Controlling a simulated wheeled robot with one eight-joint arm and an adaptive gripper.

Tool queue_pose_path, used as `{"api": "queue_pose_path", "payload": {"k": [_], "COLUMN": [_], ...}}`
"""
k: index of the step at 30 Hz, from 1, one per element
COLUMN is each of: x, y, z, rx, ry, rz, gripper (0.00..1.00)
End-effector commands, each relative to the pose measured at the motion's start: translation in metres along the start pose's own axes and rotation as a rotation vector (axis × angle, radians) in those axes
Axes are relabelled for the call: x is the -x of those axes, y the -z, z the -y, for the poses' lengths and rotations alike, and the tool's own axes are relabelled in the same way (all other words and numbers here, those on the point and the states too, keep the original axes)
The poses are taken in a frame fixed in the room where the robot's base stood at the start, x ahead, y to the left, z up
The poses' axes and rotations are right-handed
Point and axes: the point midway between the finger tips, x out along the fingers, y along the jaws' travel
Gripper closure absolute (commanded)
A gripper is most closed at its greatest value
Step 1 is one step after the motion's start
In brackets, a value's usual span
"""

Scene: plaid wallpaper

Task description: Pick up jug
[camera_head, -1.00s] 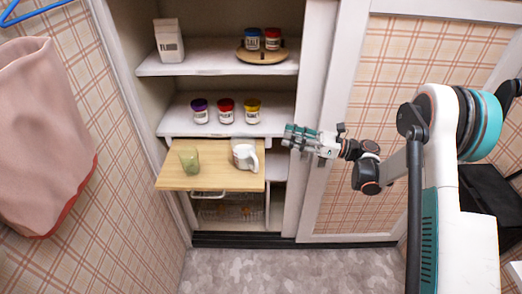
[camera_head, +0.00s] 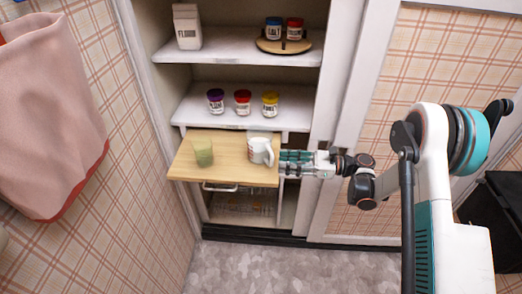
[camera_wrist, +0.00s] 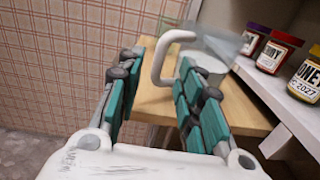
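My gripper (camera_head: 283,160) is just right of the handle, at about board height. The wrist view shows my gripper (camera_wrist: 157,75) open, with its teal-padded fingers apart and nothing held. I cannot tell whether a fingertip touches the handle.
A green cup (camera_head: 203,154) stands left of the jug on the board. A flour carton (camera_head: 187,26) is higher up. The cabinet's right upright (camera_head: 335,105) is close to my wrist.

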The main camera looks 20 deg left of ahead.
Motion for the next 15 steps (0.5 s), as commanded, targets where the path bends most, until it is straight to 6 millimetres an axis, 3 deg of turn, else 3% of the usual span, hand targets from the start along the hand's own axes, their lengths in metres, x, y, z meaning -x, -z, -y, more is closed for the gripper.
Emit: {"api": "queue_pose_path", "payload": {"k": [15], "x": [-0.052], "y": [0.002], "z": [-0.002], "rx": [0.0], "ry": [0.0], "rz": [0.0], "gripper": [0.66]}}
